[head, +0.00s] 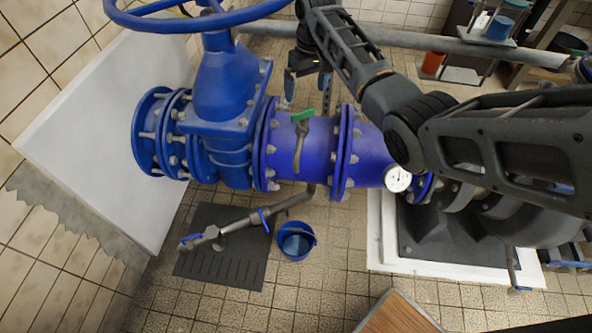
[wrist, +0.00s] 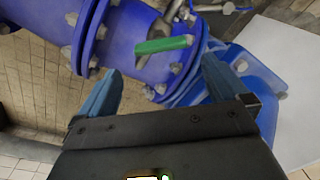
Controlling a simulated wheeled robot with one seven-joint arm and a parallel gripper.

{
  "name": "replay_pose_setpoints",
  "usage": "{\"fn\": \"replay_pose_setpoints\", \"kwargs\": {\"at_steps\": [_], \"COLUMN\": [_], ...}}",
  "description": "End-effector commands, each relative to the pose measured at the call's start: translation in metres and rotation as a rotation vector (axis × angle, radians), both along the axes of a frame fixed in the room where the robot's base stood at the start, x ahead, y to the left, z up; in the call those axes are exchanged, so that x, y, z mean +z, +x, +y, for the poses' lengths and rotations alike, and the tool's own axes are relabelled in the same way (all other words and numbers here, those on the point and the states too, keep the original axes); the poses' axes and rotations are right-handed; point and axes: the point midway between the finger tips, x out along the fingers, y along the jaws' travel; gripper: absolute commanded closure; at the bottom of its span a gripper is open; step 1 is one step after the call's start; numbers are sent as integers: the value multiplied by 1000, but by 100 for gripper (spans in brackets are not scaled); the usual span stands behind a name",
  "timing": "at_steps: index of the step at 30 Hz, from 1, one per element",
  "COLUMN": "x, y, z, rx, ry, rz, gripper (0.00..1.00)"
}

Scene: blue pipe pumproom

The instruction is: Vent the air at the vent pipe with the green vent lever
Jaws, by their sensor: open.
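The green vent lever (head: 303,115) sits on top of a short bent metal vent pipe (head: 298,153) on the blue pipe section. In the wrist view the green lever (wrist: 164,45) lies roughly crosswise, between and ahead of my fingertips, with the metal vent pipe (wrist: 174,12) by its far side. My gripper (head: 307,94) is open and empty, on the far side of the lever in the head view. In the wrist view my gripper (wrist: 161,66) has its two blue fingers spread to either side of the lever, apart from it.
The thick blue pipe (head: 315,148) with bolted flanges runs across. A large blue handwheel (head: 200,22) stands at upper left. A gauge (head: 398,179) is at right. A lower metal pipe with a blue lever (head: 264,218) reaches over a floor grate (head: 215,265). A blue bucket (head: 296,240) stands beside it.

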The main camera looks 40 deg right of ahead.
Motion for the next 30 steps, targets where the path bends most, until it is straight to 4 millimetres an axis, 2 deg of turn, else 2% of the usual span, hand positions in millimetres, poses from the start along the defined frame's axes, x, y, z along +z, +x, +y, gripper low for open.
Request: {"fn": "replay_pose_setpoints", "kwargs": {"at_steps": [9, 19, 23, 30], "x": [-10, -9, -24, -61], "y": [2, -1, -1, 0], "z": [-2, 0, 1, 3], "rx": [-1, 2, 2, 2], "ry": [2, 5, 5, 4], "rz": [5, 24, 25, 25], "gripper": [0, 0, 0, 0]}}
